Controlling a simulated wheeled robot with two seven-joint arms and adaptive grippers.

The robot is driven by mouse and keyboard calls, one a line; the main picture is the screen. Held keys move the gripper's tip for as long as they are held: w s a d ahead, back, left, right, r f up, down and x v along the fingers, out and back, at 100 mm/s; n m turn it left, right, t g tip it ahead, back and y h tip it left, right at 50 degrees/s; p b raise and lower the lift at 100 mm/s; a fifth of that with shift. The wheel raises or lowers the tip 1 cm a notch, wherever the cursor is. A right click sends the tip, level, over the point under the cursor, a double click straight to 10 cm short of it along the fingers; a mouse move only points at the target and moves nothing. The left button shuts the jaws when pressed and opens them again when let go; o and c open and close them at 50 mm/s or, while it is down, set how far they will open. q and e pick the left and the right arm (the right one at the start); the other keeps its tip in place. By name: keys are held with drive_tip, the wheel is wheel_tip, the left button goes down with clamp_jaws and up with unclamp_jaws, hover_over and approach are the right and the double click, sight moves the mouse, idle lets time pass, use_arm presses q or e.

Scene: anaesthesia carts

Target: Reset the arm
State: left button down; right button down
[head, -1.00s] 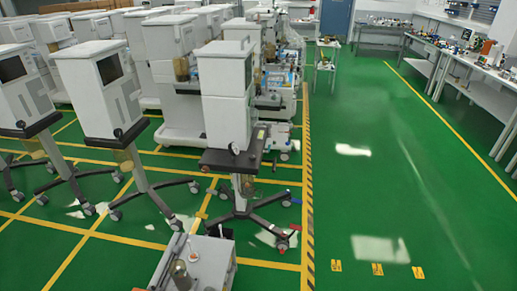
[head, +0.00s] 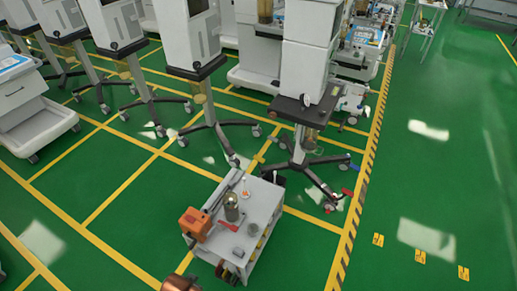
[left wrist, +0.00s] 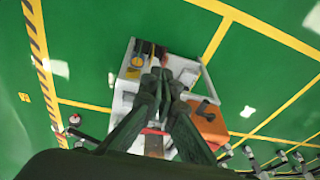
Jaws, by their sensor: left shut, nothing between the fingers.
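My left gripper (left wrist: 160,75) shows in the left wrist view, its dark fingers together with nothing seen between them. It points down over a small grey cart, whose top it partly hides. The gripper is not seen in the head view. My right gripper is in neither view.
The small grey cart (head: 262,204) stands on the green floor and carries an orange box (head: 195,223) and a metal cylinder (head: 232,208). A wheeled stand (head: 305,110) is just behind it. White machines on wheels line the back.

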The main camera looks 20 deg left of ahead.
use_arm(q)
drive_tip(key=s+d+f+g, duration=0.1)
drive_tip(key=s+f, duration=0.2)
drive_tip(key=f, duration=1)
drive_tip(key=s+f, duration=0.4)
drive_tip(key=f, duration=0.8)
drive_tip(key=s+f, duration=0.6)
drive_tip(key=s, duration=0.2)
drive_tip(key=s+f+m+g+p, duration=0.1)
drive_tip(key=s+f, duration=0.5)
drive_tip(key=s, duration=0.3)
drive_tip(key=shift+s+f+h, duration=0.25)
drive_tip(key=shift+h, duration=0.05)
drive_tip(key=shift+d, duration=0.1)
